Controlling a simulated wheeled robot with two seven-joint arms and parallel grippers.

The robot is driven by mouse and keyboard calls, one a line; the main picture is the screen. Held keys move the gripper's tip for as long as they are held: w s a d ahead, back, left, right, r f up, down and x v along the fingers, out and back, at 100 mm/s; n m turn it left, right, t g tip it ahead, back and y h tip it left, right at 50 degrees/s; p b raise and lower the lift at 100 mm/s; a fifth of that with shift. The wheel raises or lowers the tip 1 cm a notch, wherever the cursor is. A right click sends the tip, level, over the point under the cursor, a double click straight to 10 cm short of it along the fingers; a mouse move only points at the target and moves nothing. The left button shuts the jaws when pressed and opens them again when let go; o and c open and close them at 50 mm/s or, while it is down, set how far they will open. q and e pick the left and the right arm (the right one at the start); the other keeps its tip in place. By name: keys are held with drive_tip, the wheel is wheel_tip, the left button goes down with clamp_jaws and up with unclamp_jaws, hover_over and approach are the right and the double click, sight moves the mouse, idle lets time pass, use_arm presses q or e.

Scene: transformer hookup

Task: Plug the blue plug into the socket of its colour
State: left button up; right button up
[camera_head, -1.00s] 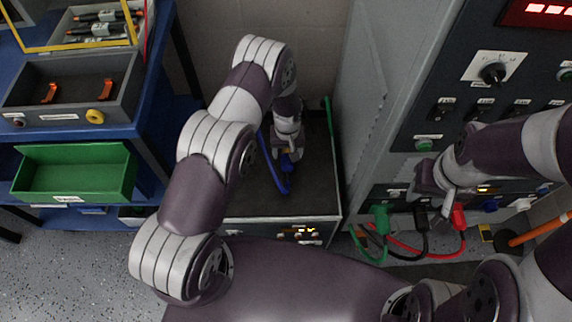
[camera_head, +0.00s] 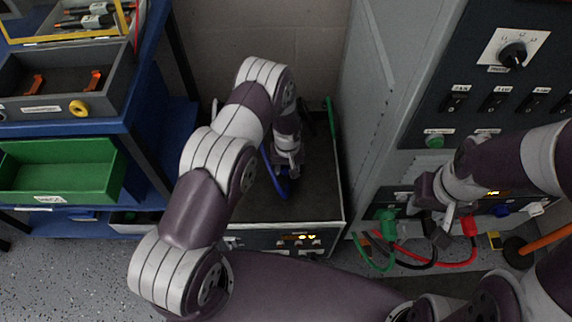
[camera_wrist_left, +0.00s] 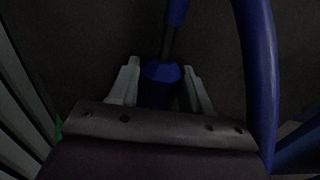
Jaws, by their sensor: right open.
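The blue plug (camera_wrist_left: 162,85) is between the fingers of my left gripper (camera_wrist_left: 162,88), which look closed against its sides in the left wrist view. A blue cable (camera_wrist_left: 258,70) loops beside it there. In the head view my left gripper (camera_head: 289,172) is low over the dark top of a low unit, and the blue cable (camera_head: 281,188) hangs by it. A small blue socket (camera_head: 503,210) shows at the lower right of the grey cabinet's panel. My right gripper (camera_head: 445,212) is open in front of that panel, close to the black plug (camera_head: 438,236).
A green plug (camera_head: 387,216) and a red plug (camera_head: 468,225) are at the panel's lower row, with cables drooping below. The low unit (camera_head: 322,215) stands left of the cabinet (camera_head: 385,80). A blue shelf (camera_head: 150,90) with a green bin (camera_head: 60,170) is at the left.

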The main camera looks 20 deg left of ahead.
use_arm(q)
drive_tip(key=shift+r+p, duration=2.4)
drive_tip(key=shift+r, duration=0.7)
drive_tip(key=shift+f, duration=0.1)
